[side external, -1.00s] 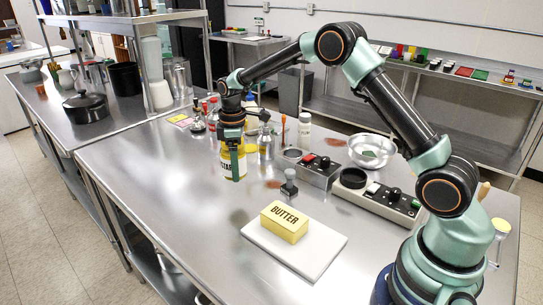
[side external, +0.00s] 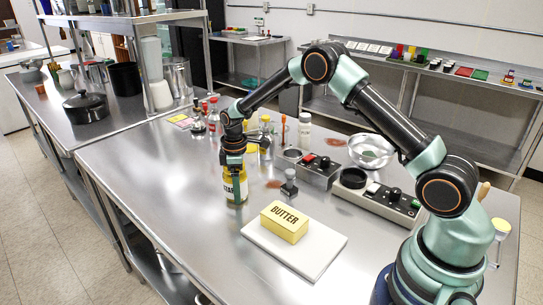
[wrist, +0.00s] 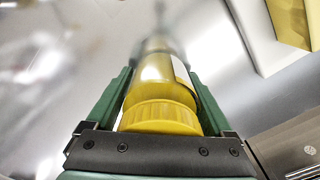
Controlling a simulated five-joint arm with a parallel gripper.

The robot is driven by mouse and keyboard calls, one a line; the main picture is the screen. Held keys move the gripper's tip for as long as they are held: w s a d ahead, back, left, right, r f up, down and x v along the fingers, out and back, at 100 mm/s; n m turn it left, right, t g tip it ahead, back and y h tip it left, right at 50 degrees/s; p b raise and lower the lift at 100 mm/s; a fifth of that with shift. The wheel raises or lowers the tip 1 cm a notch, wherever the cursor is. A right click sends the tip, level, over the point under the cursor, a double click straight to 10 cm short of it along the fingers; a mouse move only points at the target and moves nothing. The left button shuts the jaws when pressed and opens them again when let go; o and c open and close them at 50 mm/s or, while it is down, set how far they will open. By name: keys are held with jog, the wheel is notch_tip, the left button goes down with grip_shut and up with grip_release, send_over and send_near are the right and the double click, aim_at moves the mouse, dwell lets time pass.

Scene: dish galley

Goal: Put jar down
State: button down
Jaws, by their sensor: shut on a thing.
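A yellow jar (side external: 229,188) with a white label stands upright at or just above the steel table; I cannot tell whether its base touches. My gripper (side external: 236,178) points down and is shut on the jar from above. In the wrist view my gripper's green fingers (wrist: 160,110) lie on both sides of the jar, with its yellow ribbed lid (wrist: 160,117) between them. The jar's top is hidden by my gripper in the side view.
A butter block (side external: 285,221) lies on a white board (side external: 318,252) right of the jar. A small grey stamp-like item (side external: 289,186) and a control box (side external: 314,170) stand close on the right. Bottles (side external: 213,113) stand behind. The steel table (side external: 165,190) is clear to the left.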

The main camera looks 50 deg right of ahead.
grip_release()
jog(key=shift+f, duration=0.1)
notch_tip(320, 180, up, 13)
jog(key=shift+s+f, duration=0.1)
jog(key=shift+f, duration=0.05)
jog(key=s+a+r+m+t, duration=0.1)
jog(key=s+r+m+t, duration=0.3)
jog(key=s+r, duration=0.75)
jog(key=s+a+m+t, duration=0.1)
jog(key=s+m, duration=0.4)
jog(key=s, duration=0.6)
jog(key=shift+s+a+t, duration=0.15)
jog(key=shift+s+t, duration=0.1)
jog(key=shift+t, duration=0.05)
